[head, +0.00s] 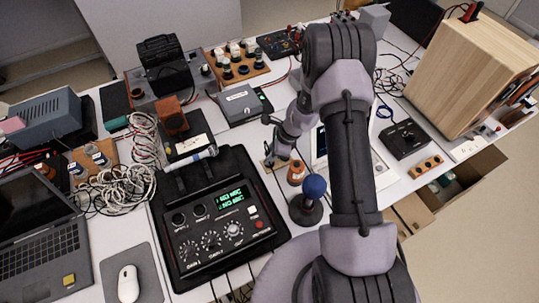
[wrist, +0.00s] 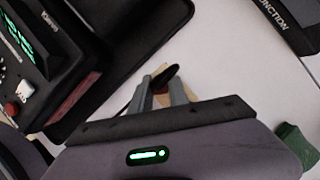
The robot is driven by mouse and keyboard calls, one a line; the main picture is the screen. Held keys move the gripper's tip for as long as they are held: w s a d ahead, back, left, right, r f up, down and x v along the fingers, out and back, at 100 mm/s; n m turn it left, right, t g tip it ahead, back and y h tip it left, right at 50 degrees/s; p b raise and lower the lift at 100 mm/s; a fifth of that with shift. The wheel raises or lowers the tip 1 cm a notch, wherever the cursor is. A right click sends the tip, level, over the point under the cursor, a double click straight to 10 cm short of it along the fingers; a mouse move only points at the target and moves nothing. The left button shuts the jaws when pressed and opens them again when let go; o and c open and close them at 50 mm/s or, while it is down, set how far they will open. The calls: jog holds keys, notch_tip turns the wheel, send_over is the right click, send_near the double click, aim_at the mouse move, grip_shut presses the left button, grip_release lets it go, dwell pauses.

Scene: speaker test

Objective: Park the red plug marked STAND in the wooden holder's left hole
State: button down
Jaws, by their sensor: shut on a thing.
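My gripper (wrist: 160,82) is shut on a small dark and reddish piece (wrist: 161,87), which looks like the red plug. Its marking cannot be read. A small tan wooden piece (wrist: 158,69) shows behind and below the fingertips; I cannot tell whether the plug touches it or sits in it. In the head view my gripper (head: 272,159) is low over the table, right of the black console, and hides the plug.
The black console (head: 220,225) stands close to the left of my gripper. A blue-knobbed stick (head: 315,187) and a small orange item (head: 296,172) stand just to its right. A black box (head: 404,138) and a wooden cabinet (head: 462,75) are farther right.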

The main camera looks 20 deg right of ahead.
jog(key=shift+f, duration=0.15)
jog(key=c, duration=1.2)
grip_release()
